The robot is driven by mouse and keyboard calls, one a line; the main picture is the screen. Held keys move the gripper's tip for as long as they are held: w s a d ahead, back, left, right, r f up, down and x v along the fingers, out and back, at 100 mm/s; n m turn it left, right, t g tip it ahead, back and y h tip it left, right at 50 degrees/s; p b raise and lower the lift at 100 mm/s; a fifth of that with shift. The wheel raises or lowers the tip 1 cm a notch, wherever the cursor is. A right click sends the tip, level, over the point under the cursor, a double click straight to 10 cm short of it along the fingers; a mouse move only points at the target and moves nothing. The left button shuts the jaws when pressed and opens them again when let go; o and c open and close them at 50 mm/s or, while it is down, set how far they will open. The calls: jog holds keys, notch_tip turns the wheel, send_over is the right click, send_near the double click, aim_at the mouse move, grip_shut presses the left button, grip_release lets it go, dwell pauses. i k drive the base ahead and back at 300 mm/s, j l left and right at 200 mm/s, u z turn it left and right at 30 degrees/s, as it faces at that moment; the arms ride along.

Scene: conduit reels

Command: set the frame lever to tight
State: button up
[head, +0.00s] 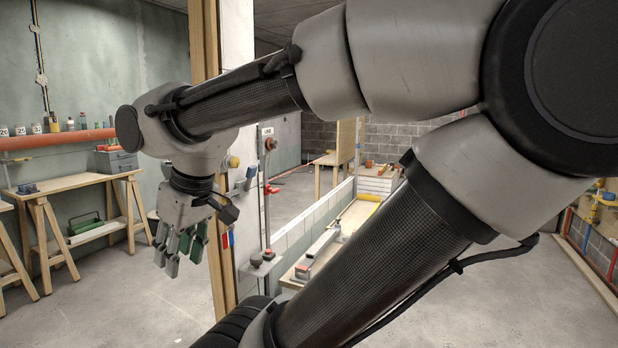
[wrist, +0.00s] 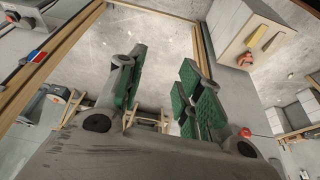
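My gripper (head: 182,246) hangs pointing down in the head view, left of a wooden post. Its green-padded fingers are spread with nothing between them; the wrist view also shows the gap between the fingers (wrist: 160,85). A red, white and blue label (head: 228,239) is on the post side, right of my gripper. In the wrist view this label (wrist: 37,57) is at the upper left, beside a small dark fitting (wrist: 22,63). A red knob (head: 270,144) sits by a sign on a vertical rod farther right. I cannot tell which part is the frame lever or its setting.
The wooden post (head: 220,270) stands close to my gripper. A trestle bench (head: 75,183) and a green toolbox (head: 84,224) are at the left. A long low bench (head: 330,235) lies behind my arm. The floor (head: 130,300) at lower left is clear.

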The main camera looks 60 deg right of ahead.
aim_at(251, 171)
jog(key=z, duration=1.45)
